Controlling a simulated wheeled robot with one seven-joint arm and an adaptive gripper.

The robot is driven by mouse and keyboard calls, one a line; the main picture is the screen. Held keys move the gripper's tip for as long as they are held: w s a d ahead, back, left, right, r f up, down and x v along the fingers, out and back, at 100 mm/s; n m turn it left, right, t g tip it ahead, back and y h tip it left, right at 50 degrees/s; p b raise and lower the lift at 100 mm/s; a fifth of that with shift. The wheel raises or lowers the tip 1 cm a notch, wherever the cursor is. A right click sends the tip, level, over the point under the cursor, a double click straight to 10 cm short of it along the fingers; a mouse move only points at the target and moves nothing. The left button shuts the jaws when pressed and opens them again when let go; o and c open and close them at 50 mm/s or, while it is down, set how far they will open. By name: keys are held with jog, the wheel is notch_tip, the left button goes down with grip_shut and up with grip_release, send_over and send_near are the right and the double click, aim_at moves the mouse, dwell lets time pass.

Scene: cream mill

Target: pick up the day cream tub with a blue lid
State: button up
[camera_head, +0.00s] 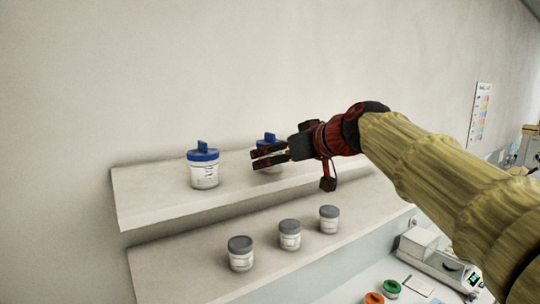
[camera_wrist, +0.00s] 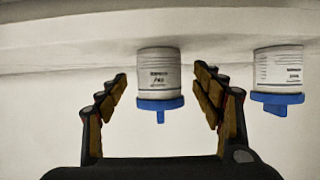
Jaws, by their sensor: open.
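Two white tubs with blue lids stand on the upper shelf. The left tub (camera_head: 204,174) is in full view in the head view. The right tub (camera_head: 268,138) is partly hidden behind my gripper (camera_head: 254,158). The wrist view is upside down. There one blue-lidded tub (camera_wrist: 158,72) appears between the open fingers of my gripper (camera_wrist: 160,76), apart from both. The other blue-lidded tub (camera_wrist: 278,70) is off to the right, outside the fingers. The label print is too small to read surely. My gripper is open and empty.
Three grey-lidded jars stand on the lower shelf (camera_head: 205,280), the nearest one (camera_head: 240,255) at the left. An orange-lidded jar (camera_head: 374,298) and a green-lidded jar (camera_head: 391,288) are below right. The wall is close behind the upper shelf (camera_head: 150,196).

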jog(key=x, duration=0.3)
jog(key=shift+d+p, duration=0.15)
jog(key=shift+p, duration=0.15)
jog(key=shift+s, duration=0.1)
jog(key=shift+c, duration=0.4)
jog(key=c, duration=1.3)
jog(key=shift+c, duration=0.7)
jog(key=shift+r, duration=0.15)
